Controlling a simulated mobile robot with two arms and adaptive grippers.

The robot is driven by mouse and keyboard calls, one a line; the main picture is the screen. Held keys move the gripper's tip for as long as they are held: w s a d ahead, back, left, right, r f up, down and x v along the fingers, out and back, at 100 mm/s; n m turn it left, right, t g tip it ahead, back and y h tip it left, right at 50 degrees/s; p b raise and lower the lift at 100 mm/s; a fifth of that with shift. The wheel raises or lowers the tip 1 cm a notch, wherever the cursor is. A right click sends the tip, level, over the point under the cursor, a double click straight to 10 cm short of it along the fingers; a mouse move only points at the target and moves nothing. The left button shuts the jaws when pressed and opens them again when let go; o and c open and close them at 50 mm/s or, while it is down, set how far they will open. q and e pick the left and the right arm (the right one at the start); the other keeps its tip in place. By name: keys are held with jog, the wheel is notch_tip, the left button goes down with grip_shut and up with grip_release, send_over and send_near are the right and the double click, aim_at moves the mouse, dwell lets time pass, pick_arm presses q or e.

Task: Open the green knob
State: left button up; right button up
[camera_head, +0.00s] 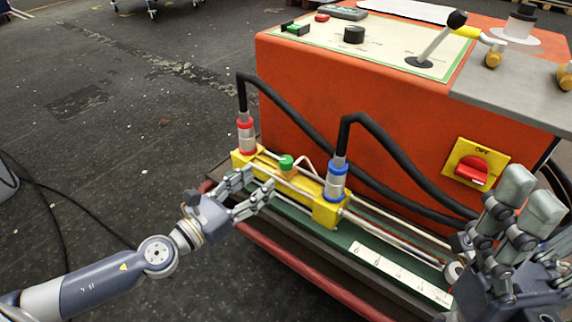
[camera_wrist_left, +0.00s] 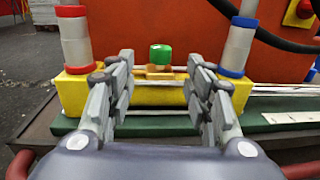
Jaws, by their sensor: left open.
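The green knob (camera_head: 286,161) sits on top of the yellow cylinder assembly (camera_head: 327,213), between a red-ringed hose fitting (camera_head: 246,134) and a blue-ringed one (camera_head: 337,180). My left gripper (camera_head: 257,188) is open and empty in front of the knob. In the left wrist view, the green knob (camera_wrist_left: 161,54) shows upright beyond and between the spread fingers of the left gripper (camera_wrist_left: 161,75), apart from them. My right gripper (camera_head: 510,225) is at the lower right, its fingers raised, far from the knob; whether it is open is unclear.
An orange machine (camera_head: 340,95) stands behind the assembly, with a control panel, a lever (camera_head: 438,40) and a red rotary switch (camera_head: 472,167). Black hoses (camera_head: 390,160) arch over the assembly. A white ruler (camera_head: 399,273) lies on the green base. Open floor is at the left.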

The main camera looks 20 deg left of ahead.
aim_at(281, 165)
pick_arm(q)
jog(key=shift+p+x, duration=0.7)
jog(key=shift+x, duration=4.65)
jog(key=shift+c, duration=0.6)
jog(key=c, duration=1)
